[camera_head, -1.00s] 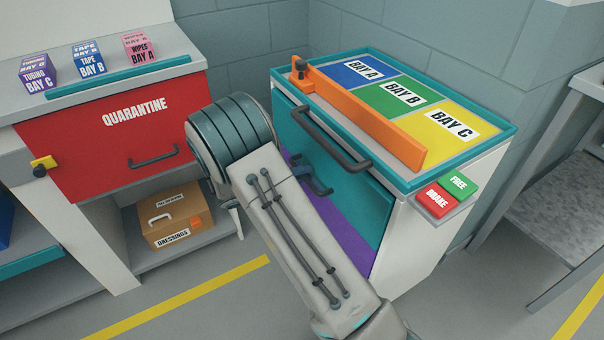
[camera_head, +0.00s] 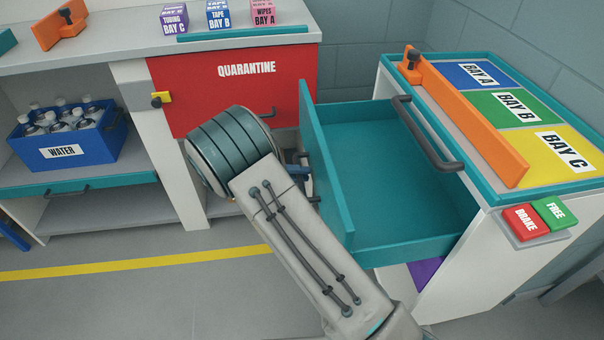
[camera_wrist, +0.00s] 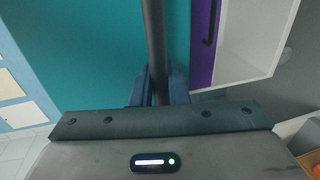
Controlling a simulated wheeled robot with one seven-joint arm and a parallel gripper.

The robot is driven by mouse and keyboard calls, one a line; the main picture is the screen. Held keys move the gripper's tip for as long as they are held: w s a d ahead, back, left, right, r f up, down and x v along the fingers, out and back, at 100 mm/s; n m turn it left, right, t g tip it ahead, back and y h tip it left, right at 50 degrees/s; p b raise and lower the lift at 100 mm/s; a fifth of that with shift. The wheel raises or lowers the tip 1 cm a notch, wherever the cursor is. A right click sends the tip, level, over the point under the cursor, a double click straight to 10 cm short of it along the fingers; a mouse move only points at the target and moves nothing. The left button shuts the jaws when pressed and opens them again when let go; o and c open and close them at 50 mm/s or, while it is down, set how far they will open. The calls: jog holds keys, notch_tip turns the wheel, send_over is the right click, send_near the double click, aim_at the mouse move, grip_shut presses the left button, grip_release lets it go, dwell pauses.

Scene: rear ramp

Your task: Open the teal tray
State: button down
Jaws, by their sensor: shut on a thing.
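The teal tray (camera_head: 395,195) is pulled well out of the white cart, and its inside looks empty. Its front panel (camera_head: 325,165) faces my arm. In the wrist view the teal front (camera_wrist: 95,45) fills the upper left. My gripper (camera_wrist: 158,85) is shut on the tray's dark bar handle (camera_wrist: 153,35), with a blue finger on each side of the bar. In the head view the handle and most of the gripper are hidden behind my wrist and the tray front.
A purple tray (camera_head: 424,272) sits below, inside the cart. An orange bar (camera_head: 470,120) lies across the cart top beside the bay panels. The red quarantine front (camera_head: 225,90) and a shelf with a blue water crate (camera_head: 70,150) stand left. Open floor lies at lower left.

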jog(key=shift+a, duration=0.25)
jog(key=c, duration=1.5)
grip_release()
jog(key=p+v, duration=0.2)
jog(key=v, duration=1.2)
